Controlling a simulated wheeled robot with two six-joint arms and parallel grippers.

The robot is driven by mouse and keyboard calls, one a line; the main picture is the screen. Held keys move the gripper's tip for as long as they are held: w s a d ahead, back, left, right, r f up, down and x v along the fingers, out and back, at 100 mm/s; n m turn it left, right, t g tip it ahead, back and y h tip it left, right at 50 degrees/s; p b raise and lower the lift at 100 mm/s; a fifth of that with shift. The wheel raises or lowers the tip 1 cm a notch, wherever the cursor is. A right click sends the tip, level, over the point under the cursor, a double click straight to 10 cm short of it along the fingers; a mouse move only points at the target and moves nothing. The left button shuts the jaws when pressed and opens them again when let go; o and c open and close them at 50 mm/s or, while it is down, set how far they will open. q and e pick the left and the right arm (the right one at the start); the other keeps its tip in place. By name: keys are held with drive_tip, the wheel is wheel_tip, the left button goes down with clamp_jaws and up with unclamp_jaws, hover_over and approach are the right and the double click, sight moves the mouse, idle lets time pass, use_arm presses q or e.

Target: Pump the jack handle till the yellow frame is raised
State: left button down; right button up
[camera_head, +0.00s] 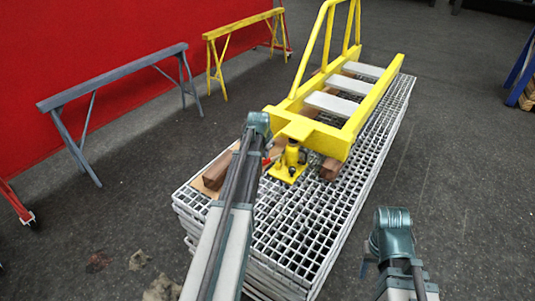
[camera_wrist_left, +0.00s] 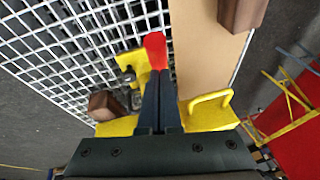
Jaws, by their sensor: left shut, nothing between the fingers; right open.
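The yellow frame (camera_head: 345,110), with grey cross steps and a rail, lies on the stacked gratings. The yellow jack (camera_head: 289,162) stands on the grating under its near end; it also shows in the left wrist view (camera_wrist_left: 134,66). The jack handle's red end (camera_wrist_left: 155,48) is just beyond the tips of my left gripper (camera_wrist_left: 158,76); a bit of red shows in the head view (camera_head: 267,161). My left gripper is shut and empty, and I cannot tell whether it touches the handle. My right gripper (camera_head: 368,268) is open and empty, its fingers mostly hidden by its wrist.
The grating stack (camera_head: 300,240) has wooden blocks (camera_head: 331,169) and a wooden board (camera_head: 207,188) on it. A grey trestle (camera_head: 115,75) and a yellow trestle (camera_head: 240,25) stand by the red wall.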

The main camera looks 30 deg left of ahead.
use_arm(q)
drive_tip(key=shift+s+f, duration=0.1)
drive_tip(key=shift+f, duration=0.2)
drive_tip(key=shift+s+f+b, duration=0.2)
drive_tip(key=shift+f+b, duration=0.15)
drive_tip(key=shift+b, duration=0.1)
drive_tip(key=s+f+t+b, duration=0.1)
drive_tip(key=f+b, duration=0.2)
drive_tip(key=b, duration=0.1)
drive_tip(key=s+f+t+b, duration=0.1)
drive_tip(key=f+t+b, duration=0.1)
drive_tip(key=b, duration=0.3)
drive_tip(key=s+f+t+b, duration=0.1)
drive_tip(key=f+b, duration=0.3)
drive_tip(key=b, duration=0.1)
drive_tip(key=shift+s+a+f+t, duration=0.2)
drive_tip(key=shift+s+f+t, duration=0.05)
drive_tip(key=shift+t, duration=0.05)
drive_tip(key=shift+s+f+b, duration=0.15)
drive_tip(key=shift+f+b, duration=0.15)
